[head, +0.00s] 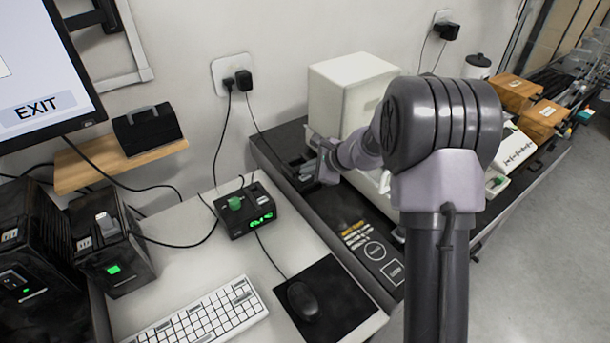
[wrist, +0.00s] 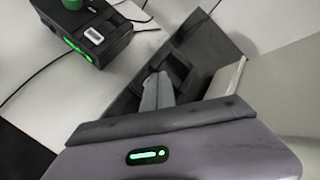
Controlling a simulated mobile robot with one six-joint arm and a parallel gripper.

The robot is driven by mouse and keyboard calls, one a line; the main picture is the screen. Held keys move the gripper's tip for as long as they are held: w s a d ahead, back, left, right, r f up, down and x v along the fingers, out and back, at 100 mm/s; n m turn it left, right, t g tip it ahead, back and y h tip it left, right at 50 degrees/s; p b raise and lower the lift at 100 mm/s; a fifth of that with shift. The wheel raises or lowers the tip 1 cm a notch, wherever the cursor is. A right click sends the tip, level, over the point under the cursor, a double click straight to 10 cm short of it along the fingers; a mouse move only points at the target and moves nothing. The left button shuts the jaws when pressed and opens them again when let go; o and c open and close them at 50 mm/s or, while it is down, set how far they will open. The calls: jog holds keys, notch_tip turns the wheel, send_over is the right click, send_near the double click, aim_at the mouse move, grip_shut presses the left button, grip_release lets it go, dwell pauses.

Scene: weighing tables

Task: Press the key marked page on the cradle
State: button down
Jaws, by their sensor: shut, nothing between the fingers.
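My gripper (head: 303,171) is shut and empty, low over the back left of a dark counter (head: 337,222). In the wrist view, its two pale grey fingers (wrist: 158,80) lie together and point to a dark, block-like shape (wrist: 180,68) just past their tips. The same dark shape (head: 293,158) shows behind the fingers in the head view and may be the cradle. I cannot tell whether the fingertips touch it. No key marked page can be read in either view; the fingers and my wrist cover part of this spot.
A white box (head: 345,88) stands close to the right of my gripper. A black box (head: 246,208) with a green knob and lit green display sits on the pale desk, left of the counter. A keyboard (head: 205,315) and mouse (head: 302,301) lie in front.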

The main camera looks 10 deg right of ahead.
jog(key=shift+r, duration=0.4)
notch_tip(320, 180, up, 5)
jog(key=p, duration=0.4)
dwell(0.6)
